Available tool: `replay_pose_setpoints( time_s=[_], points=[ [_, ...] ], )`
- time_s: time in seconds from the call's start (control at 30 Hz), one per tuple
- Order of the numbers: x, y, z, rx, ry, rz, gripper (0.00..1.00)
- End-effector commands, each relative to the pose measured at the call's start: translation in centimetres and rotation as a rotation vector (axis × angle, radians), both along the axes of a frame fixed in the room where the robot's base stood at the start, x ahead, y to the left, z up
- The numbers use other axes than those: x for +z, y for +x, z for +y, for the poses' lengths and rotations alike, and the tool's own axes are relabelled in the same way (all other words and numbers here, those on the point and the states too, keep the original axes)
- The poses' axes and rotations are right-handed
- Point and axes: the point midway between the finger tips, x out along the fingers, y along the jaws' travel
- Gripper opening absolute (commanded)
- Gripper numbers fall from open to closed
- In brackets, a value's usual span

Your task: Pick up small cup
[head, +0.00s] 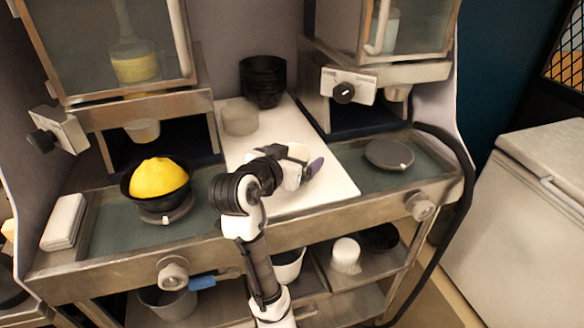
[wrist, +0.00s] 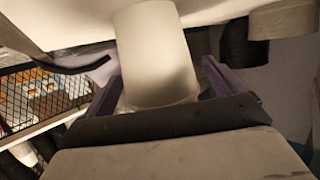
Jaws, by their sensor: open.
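The small cup (wrist: 156,50) is pale and plain, and it fills the middle of the wrist view. In the head view the cup (head: 292,180) stands on the white board and is partly hidden by my gripper. My gripper (head: 301,163) is at the cup, over the middle of the board. Its two purple fingers (wrist: 162,78) are open, one on each side of the cup. A gap shows on the right side in the wrist view; whether the left finger touches the cup cannot be told.
A stack of black bowls (head: 263,80) and a pale round container (head: 240,117) stand at the back of the white board (head: 335,185). A black bowl with a yellow heap (head: 159,178) sits left. A round dark plate (head: 390,154) is right. Dispensers flank the board.

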Motion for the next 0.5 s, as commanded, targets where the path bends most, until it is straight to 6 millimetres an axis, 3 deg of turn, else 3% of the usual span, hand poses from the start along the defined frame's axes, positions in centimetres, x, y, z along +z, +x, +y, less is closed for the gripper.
replay_pose_setpoints(
  time_s=[0.07, 0.37, 0.5],
  points=[
    [0.02, -0.02, 0.01, 0.000, 0.000, 0.000, 0.89],
    [0.04, -0.04, 0.03, 0.000, 0.000, 0.000, 0.50],
    [0.05, -0.04, 0.03, 0.000, 0.000, -0.001, 0.48]
  ],
)
